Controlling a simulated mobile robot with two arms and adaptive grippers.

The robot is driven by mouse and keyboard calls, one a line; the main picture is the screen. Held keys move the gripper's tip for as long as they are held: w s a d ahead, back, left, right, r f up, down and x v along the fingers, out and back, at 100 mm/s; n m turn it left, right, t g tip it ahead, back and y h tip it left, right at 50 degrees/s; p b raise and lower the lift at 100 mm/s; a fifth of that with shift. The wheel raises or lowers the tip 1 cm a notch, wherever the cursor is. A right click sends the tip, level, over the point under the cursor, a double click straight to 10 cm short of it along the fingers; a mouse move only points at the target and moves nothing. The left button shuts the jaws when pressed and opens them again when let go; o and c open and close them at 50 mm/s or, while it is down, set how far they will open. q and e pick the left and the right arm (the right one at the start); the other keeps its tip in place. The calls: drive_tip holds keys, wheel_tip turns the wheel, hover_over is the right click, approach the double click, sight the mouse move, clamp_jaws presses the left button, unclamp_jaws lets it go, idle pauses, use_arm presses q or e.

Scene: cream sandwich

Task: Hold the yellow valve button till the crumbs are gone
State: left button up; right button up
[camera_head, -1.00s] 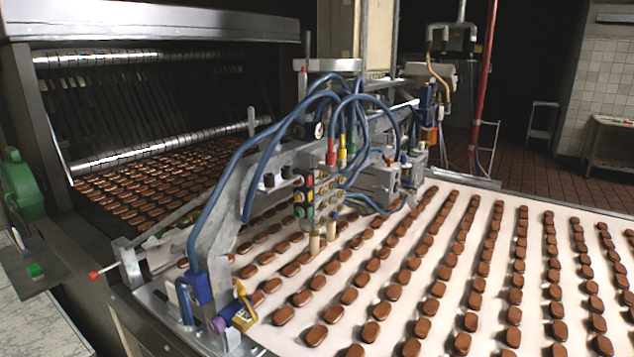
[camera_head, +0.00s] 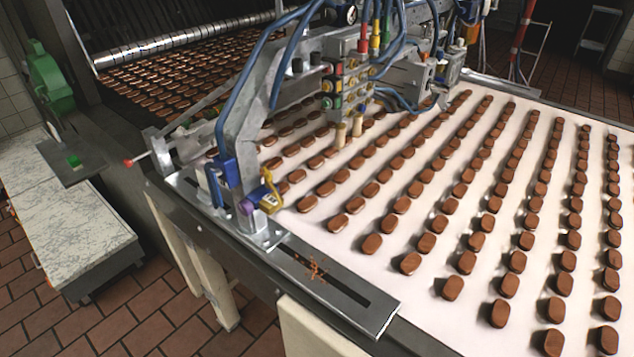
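A small heap of orange-brown crumbs (camera_head: 314,269) lies on the slotted metal plate (camera_head: 355,312) at the near corner of the conveyor. A valve block (camera_head: 348,85) with small coloured buttons, several of them yellow, is mounted on the grey machine frame above the belt. A yellow button (camera_head: 327,86) shows on its left side, between a red one and a green one. A yellow tag-like part (camera_head: 271,201) sits low on the frame by a purple knob. Which yellow part is the valve button I cannot tell for certain. Neither of my grippers is in view.
Rows of brown biscuits (camera_head: 427,243) cover the white belt (camera_head: 380,275). Blue hoses (camera_head: 245,85) loop around the frame. A red-tipped rod (camera_head: 128,162) juts out left. A marbled-top bench (camera_head: 70,205) stands left, with open tiled floor (camera_head: 115,325) in front.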

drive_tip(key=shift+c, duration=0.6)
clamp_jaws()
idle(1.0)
